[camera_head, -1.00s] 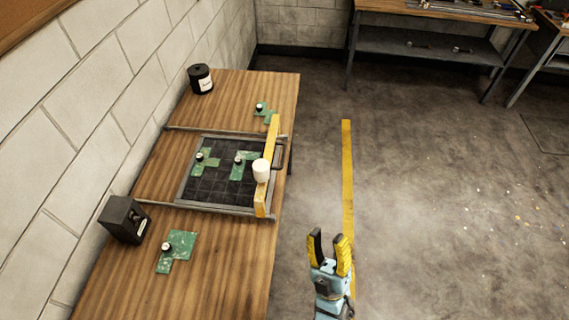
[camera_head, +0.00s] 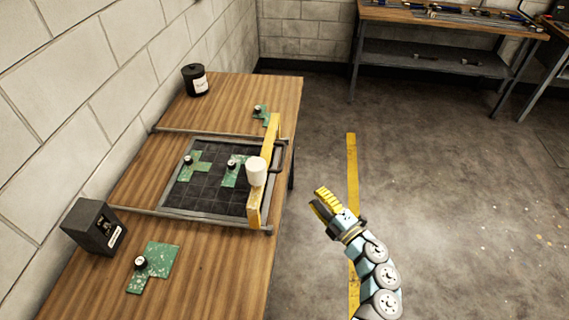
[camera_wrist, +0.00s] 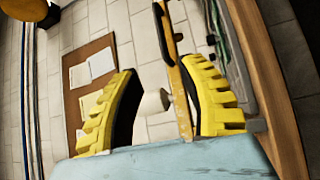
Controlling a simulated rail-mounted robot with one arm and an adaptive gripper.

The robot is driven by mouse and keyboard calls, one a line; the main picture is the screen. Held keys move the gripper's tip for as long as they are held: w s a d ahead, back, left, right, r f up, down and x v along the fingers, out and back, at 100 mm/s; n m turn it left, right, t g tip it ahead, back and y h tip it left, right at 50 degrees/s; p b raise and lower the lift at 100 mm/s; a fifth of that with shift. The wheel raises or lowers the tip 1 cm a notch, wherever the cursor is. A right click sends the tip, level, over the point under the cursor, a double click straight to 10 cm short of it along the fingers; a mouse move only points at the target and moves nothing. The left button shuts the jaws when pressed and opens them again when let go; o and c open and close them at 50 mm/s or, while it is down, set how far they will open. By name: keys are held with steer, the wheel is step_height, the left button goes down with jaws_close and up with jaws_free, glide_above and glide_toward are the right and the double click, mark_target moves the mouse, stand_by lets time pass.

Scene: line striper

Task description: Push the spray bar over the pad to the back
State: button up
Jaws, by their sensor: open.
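The yellow spray bar (camera_head: 266,191) spans the right, front side of the dark gridded pad (camera_head: 205,198), across two rails. A white cylinder (camera_head: 256,172) is fixed to the bar, and a dark handle (camera_head: 283,158) sticks out on its right. Green plates with small round knobs lie on the pad, one at the left (camera_head: 193,168) and one near the bar (camera_head: 235,172). My gripper (camera_head: 322,201) is open and empty over the floor, right of the table and apart from the bar. In the wrist view the bar (camera_wrist: 181,98) shows between the open yellow fingers (camera_wrist: 160,100), farther off.
A black canister (camera_head: 195,80) stands at the table's far end and a black box (camera_head: 94,227) at its left edge. More green plates lie on the wood, one near (camera_head: 160,262) and one far (camera_head: 260,118).

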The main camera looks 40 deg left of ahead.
mark_target(283, 158)
steer(key=b+x, duration=0.1)
steer(key=x, duration=1.6)
steer(key=shift+s+a, duration=0.1)
steer(key=shift+a, duration=0.05)
jaws_close()
